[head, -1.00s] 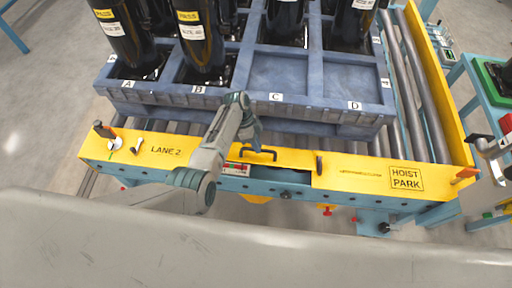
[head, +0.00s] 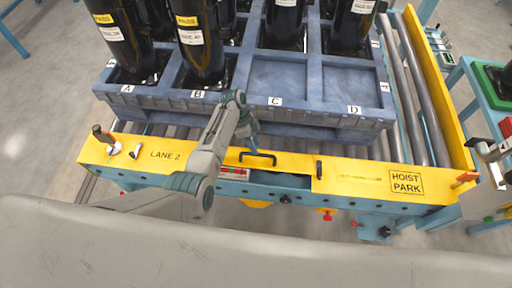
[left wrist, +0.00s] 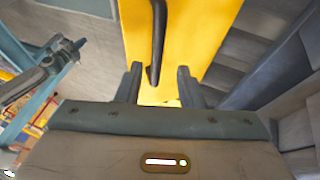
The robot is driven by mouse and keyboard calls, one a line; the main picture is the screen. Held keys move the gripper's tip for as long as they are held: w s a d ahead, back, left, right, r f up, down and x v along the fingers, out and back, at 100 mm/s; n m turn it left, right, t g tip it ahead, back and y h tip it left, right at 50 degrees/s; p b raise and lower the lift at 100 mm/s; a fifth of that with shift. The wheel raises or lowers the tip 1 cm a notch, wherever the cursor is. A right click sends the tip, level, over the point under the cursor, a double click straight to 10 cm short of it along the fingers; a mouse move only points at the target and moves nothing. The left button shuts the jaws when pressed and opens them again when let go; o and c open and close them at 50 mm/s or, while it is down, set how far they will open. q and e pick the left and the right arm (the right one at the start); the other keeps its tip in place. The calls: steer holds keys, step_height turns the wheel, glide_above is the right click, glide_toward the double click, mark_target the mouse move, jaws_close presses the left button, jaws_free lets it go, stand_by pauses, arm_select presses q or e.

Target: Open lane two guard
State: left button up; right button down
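The lane two guard appears to be the yellow plate (head: 290,163) with a black bar handle (head: 258,158), right of the "LANE 2" lettering on the yellow front rail (head: 166,155). A teal recess with a small red-and-green label shows below the plate. My left gripper (head: 250,138) is just behind the handle in the head view. In the left wrist view, my left gripper (left wrist: 159,72) is open, and the black handle (left wrist: 157,40) reaches down between its fingertips against the yellow plate. Whether the fingers touch it is unclear. My right gripper is not in view.
A blue pallet (head: 310,118) with bays A to D stands on rollers behind the rail. Black compressors (head: 200,50) stand in several bays; front bays C and D are empty. A teal side table (head: 470,105) is at right.

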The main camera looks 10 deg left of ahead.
arm_select(q)
steer(key=v, duration=0.8)
steer(key=shift+w+b, duration=0.25)
steer(key=shift+b, duration=0.2)
steer(key=shift+r, duration=0.1)
